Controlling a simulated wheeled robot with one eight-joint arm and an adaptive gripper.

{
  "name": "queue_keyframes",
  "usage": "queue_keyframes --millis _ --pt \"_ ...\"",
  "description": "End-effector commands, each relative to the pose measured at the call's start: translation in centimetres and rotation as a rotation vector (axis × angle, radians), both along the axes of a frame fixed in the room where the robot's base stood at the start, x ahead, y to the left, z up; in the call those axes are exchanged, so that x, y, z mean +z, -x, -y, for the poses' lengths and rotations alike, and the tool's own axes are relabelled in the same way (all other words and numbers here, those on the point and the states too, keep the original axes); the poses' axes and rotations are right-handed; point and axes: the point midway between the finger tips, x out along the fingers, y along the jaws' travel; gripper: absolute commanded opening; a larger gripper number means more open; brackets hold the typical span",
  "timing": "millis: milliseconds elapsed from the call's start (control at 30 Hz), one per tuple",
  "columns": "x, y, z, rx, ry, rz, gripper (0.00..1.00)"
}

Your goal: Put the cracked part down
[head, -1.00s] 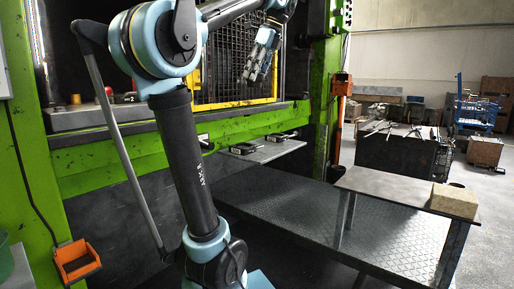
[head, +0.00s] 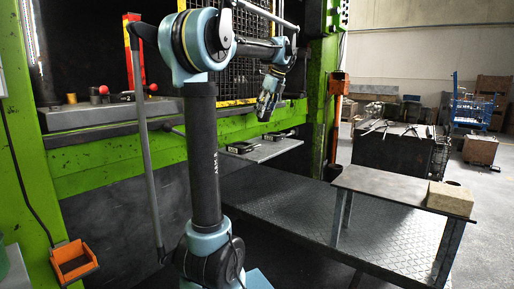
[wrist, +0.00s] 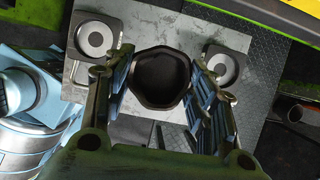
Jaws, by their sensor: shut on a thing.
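The part in my grip (wrist: 161,78) is a dark, hollow piece with a rounded, many-sided rim in the wrist view. No crack can be made out. My gripper (wrist: 160,92) is shut on it, with a finger on each side. In the head view my gripper (head: 265,108) hangs pointing down, above the grey shelf (head: 262,152) on the front of the green press. The wrist view shows that shelf's pale plate (wrist: 170,35) under the part. Two square holders with round centres, left (wrist: 97,38) and right (wrist: 226,66), sit on it.
A low table (head: 385,188) with a tan block (head: 450,199) stands to the right, beside a dark chequered platform (head: 300,210). The green press frame (head: 322,90) rises behind the shelf. An orange bin (head: 75,262) hangs at lower left.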

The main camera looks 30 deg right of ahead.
Motion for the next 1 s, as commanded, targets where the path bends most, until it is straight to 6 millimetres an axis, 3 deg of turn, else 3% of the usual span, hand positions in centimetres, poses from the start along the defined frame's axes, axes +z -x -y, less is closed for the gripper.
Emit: queue_keyframes --millis 400,667,1000 --pt "-5.9 -0.6 0.7 -0.016 -0.001 0.001 0.16" --pt "-7.5 -0.5 0.8 -0.017 -0.001 0.001 0.16" --pt "-11.1 -0.5 0.8 -0.017 0.0 0.001 0.16"
